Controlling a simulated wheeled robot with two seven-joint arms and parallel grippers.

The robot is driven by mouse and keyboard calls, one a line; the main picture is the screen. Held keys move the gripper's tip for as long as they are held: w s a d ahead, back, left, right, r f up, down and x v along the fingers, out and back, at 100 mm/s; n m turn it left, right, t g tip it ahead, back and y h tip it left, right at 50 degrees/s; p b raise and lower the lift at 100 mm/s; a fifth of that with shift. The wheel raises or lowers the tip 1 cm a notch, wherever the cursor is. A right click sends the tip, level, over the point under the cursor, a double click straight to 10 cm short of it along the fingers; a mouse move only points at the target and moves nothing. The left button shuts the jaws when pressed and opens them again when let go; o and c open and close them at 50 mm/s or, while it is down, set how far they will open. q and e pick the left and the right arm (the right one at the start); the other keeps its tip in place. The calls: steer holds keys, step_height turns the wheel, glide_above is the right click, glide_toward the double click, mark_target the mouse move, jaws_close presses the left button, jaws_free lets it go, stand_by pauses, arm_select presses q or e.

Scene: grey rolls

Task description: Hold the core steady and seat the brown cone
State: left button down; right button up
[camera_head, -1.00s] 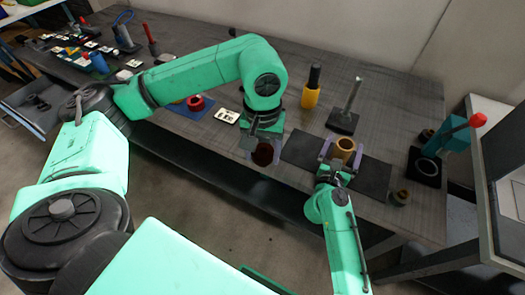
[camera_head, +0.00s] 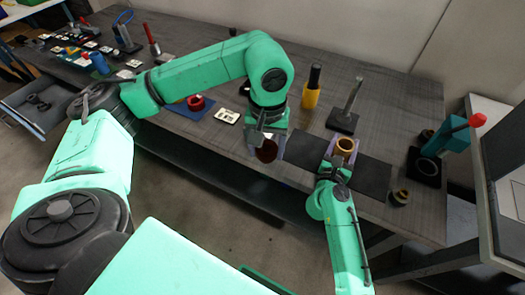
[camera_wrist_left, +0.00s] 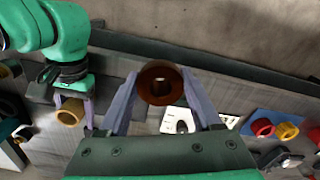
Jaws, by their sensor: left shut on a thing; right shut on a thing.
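The brown cone (camera_head: 266,151) is held by my left gripper (camera_head: 268,146) over the table's front edge, left of the core. In the left wrist view the brown cone (camera_wrist_left: 160,88) sits between both fingers, with a hole in its middle. The core (camera_head: 346,145) is a tan hollow cylinder at the dark mat (camera_head: 370,177). My right gripper (camera_head: 341,159) is shut around the core from the front. The core also shows in the left wrist view (camera_wrist_left: 70,113) between the right fingers. Cone and core are apart.
Behind the core stand a post on a black base (camera_head: 344,121) and a yellow bottle-like tool with a black top (camera_head: 311,94). A teal press with a red knob (camera_head: 448,140) and a small brown ring (camera_head: 400,196) are at right. Red rings (camera_head: 196,102) lie on a blue mat.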

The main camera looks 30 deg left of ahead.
arm_select(q)
steer(key=w+d+r+n, duration=0.1)
steer(key=w+d+r, duration=0.1)
steer(key=w+d, duration=0.5)
steer(key=w+d+r+n, duration=0.2)
steer(key=w+d+r, duration=0.1)
steer(key=w+d, duration=0.5)
steer(key=shift+w+d+r, duration=0.2)
steer(key=shift+d, duration=0.7)
steer(key=shift+f, duration=2.9)
steer(key=shift+f, duration=0.25)
steer(key=shift+f, duration=0.65)
jaws_free()
